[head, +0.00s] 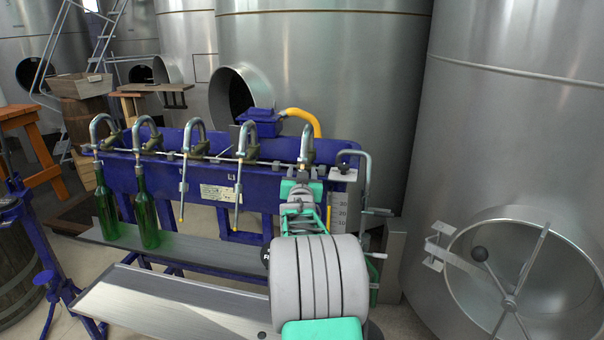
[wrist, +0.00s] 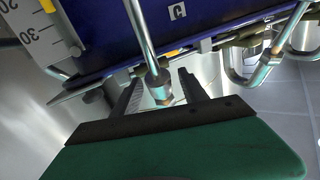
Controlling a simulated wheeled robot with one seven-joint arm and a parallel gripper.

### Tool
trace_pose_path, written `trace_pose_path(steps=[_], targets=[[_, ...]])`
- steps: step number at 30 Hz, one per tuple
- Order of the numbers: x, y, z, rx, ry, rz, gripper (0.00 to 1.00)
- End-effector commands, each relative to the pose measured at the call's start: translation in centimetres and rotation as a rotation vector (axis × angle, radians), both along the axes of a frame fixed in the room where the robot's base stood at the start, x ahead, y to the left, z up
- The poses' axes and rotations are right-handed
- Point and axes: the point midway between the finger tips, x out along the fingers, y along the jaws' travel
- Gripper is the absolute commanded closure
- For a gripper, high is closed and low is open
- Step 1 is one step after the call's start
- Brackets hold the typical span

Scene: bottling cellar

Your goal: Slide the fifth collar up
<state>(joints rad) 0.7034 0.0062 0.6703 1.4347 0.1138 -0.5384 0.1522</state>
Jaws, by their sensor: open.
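The filler carries a row of hooked spouts. The fifth spout (head: 307,143) is the rightmost in the head view, with my gripper (head: 302,180) in front of its lower part. In the wrist view the spout's tube (wrist: 142,35) comes down from the top edge to a metal collar (wrist: 158,77) near its tip. My gripper (wrist: 160,88) is open there, one dark finger on each side of the collar; gaps seem to show on both sides. In the head view my own arm hides the collar and fingertips.
Two green bottles (head: 146,218) stand under the first two spouts on the shelf (head: 185,253). The blue filler body (head: 265,190) lies behind the spouts. A scale plate (head: 340,205) and bent pipe stand close right of my gripper. Steel tanks (head: 330,70) stand behind.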

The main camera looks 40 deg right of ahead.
Motion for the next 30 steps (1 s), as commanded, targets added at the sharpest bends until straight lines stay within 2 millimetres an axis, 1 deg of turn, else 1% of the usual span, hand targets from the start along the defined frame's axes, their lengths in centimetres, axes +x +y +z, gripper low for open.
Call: trace_pose_path(steps=[4, 9, 12, 15, 26, 28, 29, 30], targets=[[-1.2, 1.3, 0.0, 0.000, -0.001, 0.001, 0.49], [-3.6, 3.8, 0.1, -0.002, -0.003, 0.001, 0.49], [-4.7, 4.9, 0.1, -0.002, -0.002, 0.001, 0.49], [-5.3, 5.5, 0.0, -0.001, -0.001, 0.001, 0.49], [-5.3, 5.6, 0.0, 0.000, 0.000, 0.000, 0.49], [-5.0, 6.2, 0.2, 0.010, 0.011, 0.011, 0.49], [-4.7, 6.9, 0.3, 0.023, 0.025, 0.022, 0.49], [-4.2, 8.4, 0.3, 0.050, 0.055, 0.047, 0.49]])
